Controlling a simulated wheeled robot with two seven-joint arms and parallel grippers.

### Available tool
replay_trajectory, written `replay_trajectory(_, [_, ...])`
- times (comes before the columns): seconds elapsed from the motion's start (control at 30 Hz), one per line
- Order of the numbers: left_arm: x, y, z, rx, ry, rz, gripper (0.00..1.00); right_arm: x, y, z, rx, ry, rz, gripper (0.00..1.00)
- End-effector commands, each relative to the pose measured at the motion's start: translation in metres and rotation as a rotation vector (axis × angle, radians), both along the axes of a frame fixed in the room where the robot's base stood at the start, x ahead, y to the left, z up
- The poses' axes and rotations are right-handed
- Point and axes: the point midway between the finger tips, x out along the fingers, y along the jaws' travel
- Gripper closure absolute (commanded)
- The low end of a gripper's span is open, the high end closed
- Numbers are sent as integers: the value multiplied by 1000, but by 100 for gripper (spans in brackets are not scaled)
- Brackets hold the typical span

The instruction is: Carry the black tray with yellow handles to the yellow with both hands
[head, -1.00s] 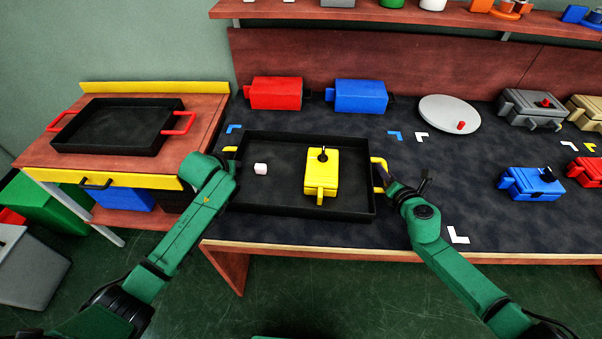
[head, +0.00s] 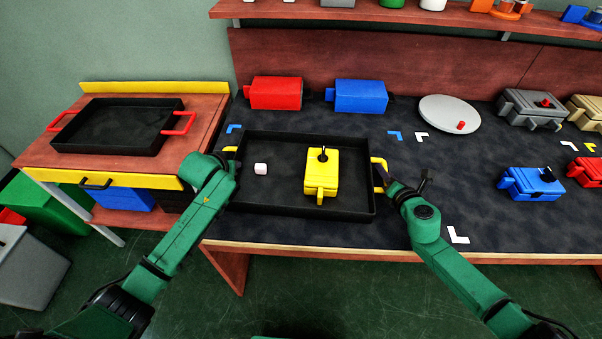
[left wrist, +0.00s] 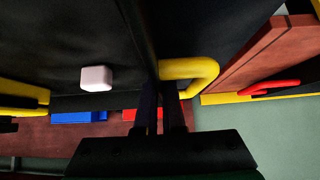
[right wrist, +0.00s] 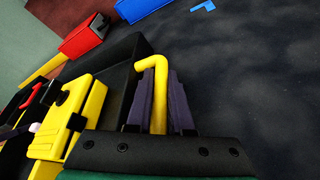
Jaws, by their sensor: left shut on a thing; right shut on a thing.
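The black tray with yellow handles (head: 275,203) lies on the dark table top, in the middle of the head view. A yellow box with a black knob (head: 321,178) and a small white cube (head: 260,169) are in it. My right gripper (right wrist: 157,102) is shut on the right yellow handle (right wrist: 152,66); this handle also shows in the head view (head: 379,161). A yellow corner mark (head: 569,143) lies at the table's right.
A black tray with red handles (head: 115,127) stands on the side table at left. Red (head: 276,93) and blue (head: 361,96) boxes stand behind my tray. A grey disc (head: 449,113) lies back right, a blue box (head: 533,184) far right.

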Motion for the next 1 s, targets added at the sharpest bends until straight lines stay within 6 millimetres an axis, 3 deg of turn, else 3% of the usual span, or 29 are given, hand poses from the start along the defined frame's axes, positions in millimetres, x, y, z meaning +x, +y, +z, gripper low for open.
replay_trajectory(0.57, [0, 1, 2, 1, -2, 1, 100, 0, -1, 2, 0, -1, -2, 100])
replay_trajectory(1.0, [1, 1, 54, 1, -2, 1, 100, 0, -1, 53, 0, -1, -2, 100])
